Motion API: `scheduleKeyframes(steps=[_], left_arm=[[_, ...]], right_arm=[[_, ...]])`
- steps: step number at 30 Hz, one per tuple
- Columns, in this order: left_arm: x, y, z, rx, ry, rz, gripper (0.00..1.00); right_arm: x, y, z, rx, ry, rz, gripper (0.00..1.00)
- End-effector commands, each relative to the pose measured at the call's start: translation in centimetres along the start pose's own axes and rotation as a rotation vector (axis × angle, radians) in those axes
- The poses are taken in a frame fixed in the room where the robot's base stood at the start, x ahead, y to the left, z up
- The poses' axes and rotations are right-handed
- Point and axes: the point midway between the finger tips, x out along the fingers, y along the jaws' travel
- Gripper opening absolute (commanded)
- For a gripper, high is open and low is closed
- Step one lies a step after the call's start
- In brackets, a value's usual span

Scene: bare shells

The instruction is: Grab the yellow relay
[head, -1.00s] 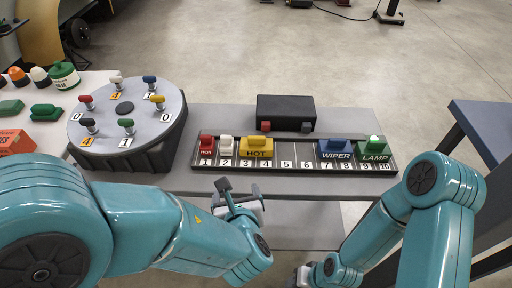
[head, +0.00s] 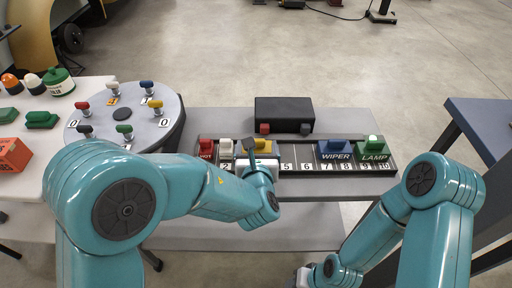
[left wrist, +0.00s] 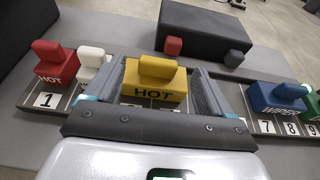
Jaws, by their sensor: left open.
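The yellow relay (left wrist: 157,78), marked HOT, sits in the numbered rack (head: 296,170) between the white relay and the empty slots. In the left wrist view it stands between the two open fingers of my left gripper (left wrist: 158,88), one finger on each side. Contact with the fingers cannot be told. In the head view my left gripper (head: 254,152) covers part of the yellow relay (head: 263,145). My right arm shows at the lower right, but its gripper is mostly cut off or hidden.
A red relay (left wrist: 57,62) and a white relay (left wrist: 92,64) stand left of the yellow one. A blue WIPER relay (head: 334,149) and a green LAMP relay (head: 373,147) stand right. A black box (head: 284,112) lies behind. A round turntable (head: 165,130) stands left.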

Motion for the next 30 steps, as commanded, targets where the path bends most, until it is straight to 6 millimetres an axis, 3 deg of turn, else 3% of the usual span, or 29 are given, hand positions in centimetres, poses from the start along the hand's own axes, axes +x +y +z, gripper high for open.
scheduleKeyframes(steps=[6,15,17,21,30], left_arm=[[3.5,0.2,0.3,0.0,0.001,0.001,0.83],[4.1,0.2,0.2,0.0,0.001,-0.001,0.83],[4.1,0.2,0.2,0.0,0.001,-0.001,0.67],[4.1,0.2,0.2,0.0,0.001,-0.001,0.23],[4.0,0.2,0.4,-0.001,-0.001,-0.001,0.23]], right_arm=[[-0.7,-0.3,0.0,0.0,0.0,0.0,0.43],[-0.7,-0.3,0.0,0.0,0.0,0.0,0.43],[-0.7,-0.3,0.0,0.0,0.0,0.0,0.43],[-0.7,-0.3,0.0,0.0,0.0,0.0,0.43],[-0.8,-0.3,0.0,0.0,0.0,0.0,0.43]])
